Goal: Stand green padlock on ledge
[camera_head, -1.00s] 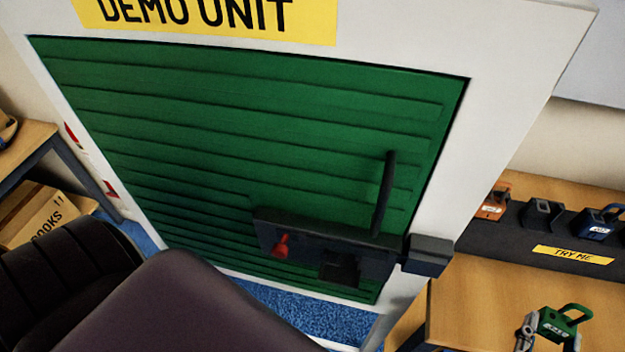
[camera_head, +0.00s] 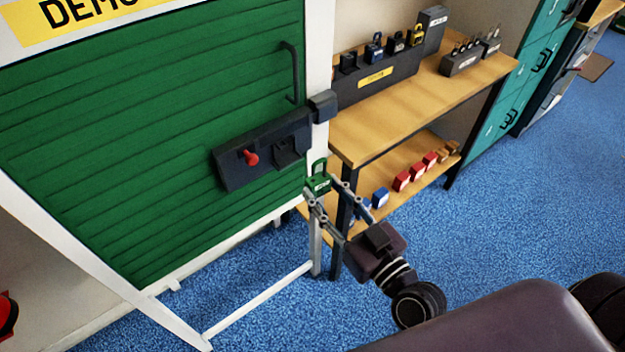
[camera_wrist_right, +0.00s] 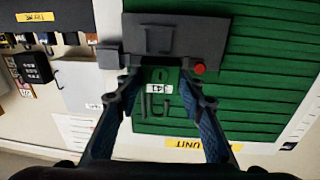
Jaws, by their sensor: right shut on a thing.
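The green padlock (camera_head: 319,182) has a white label, and its shackle points up in the head view. My right gripper (camera_head: 321,188) is shut on its body, holding it in the air in front of the bench's left end. The padlock also shows between my fingers in the right wrist view (camera_wrist_right: 159,88). A small dark ledge (camera_head: 288,153) juts from the dark lock bar (camera_head: 232,170) on the green shutter, right of a red knob (camera_head: 251,158). The padlock is apart from it, lower and to the right in the head view. My left gripper is not in view.
A wooden bench (camera_head: 400,118) stands right of the shutter, with a dark display stand (camera_head: 370,88) of padlocks on top. Red and blue padlocks sit on its lower shelf (camera_head: 385,165). A dark block (camera_head: 322,106) sticks out at the frame edge. Blue floor is clear in front.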

